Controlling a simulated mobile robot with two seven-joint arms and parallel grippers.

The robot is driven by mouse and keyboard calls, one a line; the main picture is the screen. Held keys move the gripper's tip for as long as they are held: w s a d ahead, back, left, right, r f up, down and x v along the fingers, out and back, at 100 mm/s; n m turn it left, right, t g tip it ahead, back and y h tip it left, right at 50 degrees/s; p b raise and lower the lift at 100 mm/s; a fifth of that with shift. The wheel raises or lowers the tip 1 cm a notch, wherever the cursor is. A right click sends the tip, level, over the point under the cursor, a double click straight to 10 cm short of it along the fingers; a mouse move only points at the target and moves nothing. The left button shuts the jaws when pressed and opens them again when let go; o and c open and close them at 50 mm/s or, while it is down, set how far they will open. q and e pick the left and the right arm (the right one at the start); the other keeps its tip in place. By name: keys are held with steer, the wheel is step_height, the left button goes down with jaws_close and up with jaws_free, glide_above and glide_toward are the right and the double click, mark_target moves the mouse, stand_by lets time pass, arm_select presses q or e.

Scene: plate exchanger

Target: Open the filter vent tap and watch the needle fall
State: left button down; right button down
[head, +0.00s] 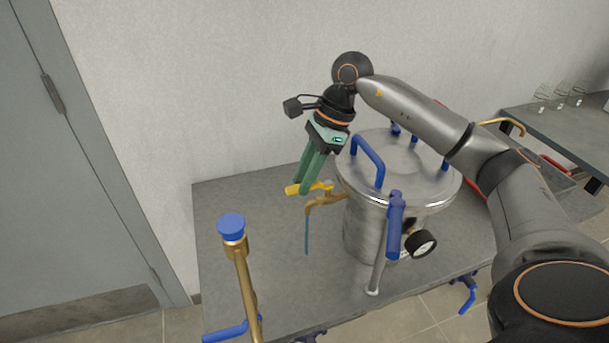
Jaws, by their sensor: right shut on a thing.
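The filter (360,225) is a round steel vessel with a clamped lid, standing on a grey table. The vent tap is a brass elbow (322,201) on its left side with a yellow lever (318,187). My right gripper (303,188) has green fingers pointing down, shut on the yellow lever and hiding part of it. A thin blue strip (307,236) hangs below the tap's outlet; I cannot tell if it is a tube or liquid. The pressure gauge (422,243) is on the vessel's right front; its needle is too small to read. My left gripper is not in view.
Blue clamp handles (395,225) stand around the lid (400,160). A brass pipe with a blue cap (231,227) rises at front left. The left part of the table (215,195) is clear. A second table with glasses (560,97) is at right.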

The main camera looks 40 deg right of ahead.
mark_target(327, 182)
steer(key=shift+a, duration=0.1)
steer(key=c, duration=1)
jaws_free()
steer(key=v, duration=1.2)
steer(key=shift+r+p, duration=0.3)
steer(key=shift+s, duration=0.1)
